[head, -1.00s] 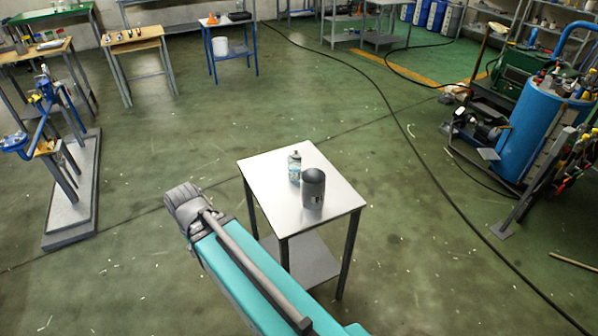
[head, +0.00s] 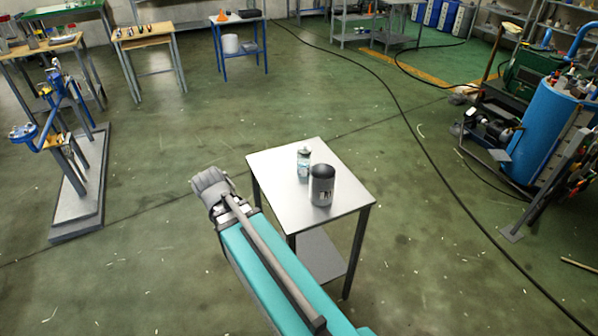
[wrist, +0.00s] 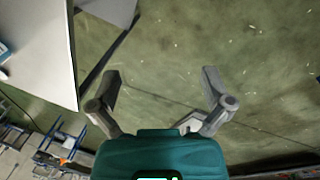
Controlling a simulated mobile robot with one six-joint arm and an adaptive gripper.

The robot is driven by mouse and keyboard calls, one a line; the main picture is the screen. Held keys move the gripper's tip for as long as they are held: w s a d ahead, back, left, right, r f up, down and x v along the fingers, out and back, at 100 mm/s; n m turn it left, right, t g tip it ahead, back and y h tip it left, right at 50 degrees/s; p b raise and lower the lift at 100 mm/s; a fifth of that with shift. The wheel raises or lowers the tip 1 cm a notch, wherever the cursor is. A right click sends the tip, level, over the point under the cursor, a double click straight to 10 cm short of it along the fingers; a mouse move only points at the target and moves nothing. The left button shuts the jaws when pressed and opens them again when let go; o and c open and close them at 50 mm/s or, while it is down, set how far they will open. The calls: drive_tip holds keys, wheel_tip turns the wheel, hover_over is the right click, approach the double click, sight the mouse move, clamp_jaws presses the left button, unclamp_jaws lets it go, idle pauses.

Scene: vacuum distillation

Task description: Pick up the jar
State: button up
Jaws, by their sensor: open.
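A dark grey cylindrical jar (head: 321,185) with a pale label stands upright on a small white-topped table (head: 347,192). A clear bottle-like container (head: 304,162) stands just behind it to the left. My arm's grey end lies left of the table in the head view, with the fingers not clear there. In the wrist view my gripper (wrist: 160,88) is open and empty, its two fingers spread over bare floor. The table top (wrist: 35,45) fills the left of that view, with a bluish thing cut off at the edge. The jar is not clearly visible there.
The table has a lower shelf (head: 318,256) and dark legs. A blue cylinder (head: 537,132) with machinery stands at the right. A blue device on a grey plinth (head: 82,205) stands at the left. Floor around the table is mostly clear, with a black cable (head: 410,128) to its right.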

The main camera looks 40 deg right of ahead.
drive_tip(key=w+d+f+n+h+b, duration=0.2)
drive_tip(key=w+d+n+h+b, duration=0.15)
drive_tip(key=d, duration=0.45)
drive_tip(key=w+d+f+n+h+b, duration=0.25)
drive_tip(key=w+d+n+b, duration=0.2)
drive_tip(key=d, duration=0.25)
drive_tip(key=n+t+h+b, duration=0.1)
drive_tip(key=n+h+b, duration=0.4)
drive_tip(key=n, duration=0.4)
approach(298, 168)
drive_tip(key=shift+s+a+f, duration=0.1)
drive_tip(key=shift+a+f, duration=0.15)
drive_tip(key=shift+a, duration=0.45)
drive_tip(key=shift+d+r+t, duration=0.2)
drive_tip(key=shift+d+t, duration=0.1)
drive_tip(key=b+x, duration=0.3)
drive_tip(key=x, duration=0.4)
drive_tip(key=shift+d+f, duration=0.15)
drive_tip(key=shift+d, duration=0.1)
drive_tip(key=shift+d+f, duration=0.1)
drive_tip(key=shift+d, duration=0.45)
